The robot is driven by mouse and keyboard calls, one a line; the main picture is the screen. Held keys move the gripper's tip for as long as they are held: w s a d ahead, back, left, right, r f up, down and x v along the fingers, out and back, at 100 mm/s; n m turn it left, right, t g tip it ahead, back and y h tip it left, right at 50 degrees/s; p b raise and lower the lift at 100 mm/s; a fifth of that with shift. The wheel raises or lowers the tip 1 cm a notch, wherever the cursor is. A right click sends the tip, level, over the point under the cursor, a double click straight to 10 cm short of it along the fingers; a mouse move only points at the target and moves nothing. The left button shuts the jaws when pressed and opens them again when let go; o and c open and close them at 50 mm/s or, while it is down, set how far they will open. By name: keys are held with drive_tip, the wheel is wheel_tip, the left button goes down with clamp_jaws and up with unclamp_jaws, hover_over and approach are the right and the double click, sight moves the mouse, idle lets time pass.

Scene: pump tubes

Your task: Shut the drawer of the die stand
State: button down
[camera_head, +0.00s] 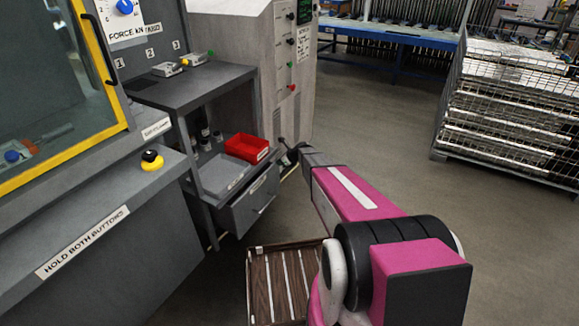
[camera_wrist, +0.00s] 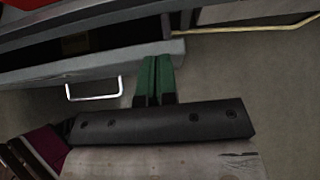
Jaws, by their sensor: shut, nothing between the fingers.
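The die stand (camera_head: 190,88) is a grey shelf unit left of centre in the head view. Its grey drawer (camera_head: 250,208) sits low in the stand and stands partly open. In the wrist view the drawer front (camera_wrist: 40,76) has a pale bar handle (camera_wrist: 94,95), with a dark gap behind its top edge. My gripper (camera_head: 284,143) is beyond the drawer's right end in the head view. In the wrist view the green fingers of my gripper (camera_wrist: 158,62) are shut and empty, right of the handle, at the drawer front's right end. I cannot tell whether they touch it.
A red bin (camera_head: 247,147) is on the stand's lower shelf above the drawer. A press with a yellow-framed window (camera_head: 60,90) is at left. A grey cabinet (camera_head: 290,60) stands behind. A wire cage (camera_head: 510,110) is at right. Open floor (camera_head: 390,130) lies between.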

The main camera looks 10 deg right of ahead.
drive_tip(key=shift+w+a, duration=0.75)
drive_tip(key=shift+a, duration=0.2)
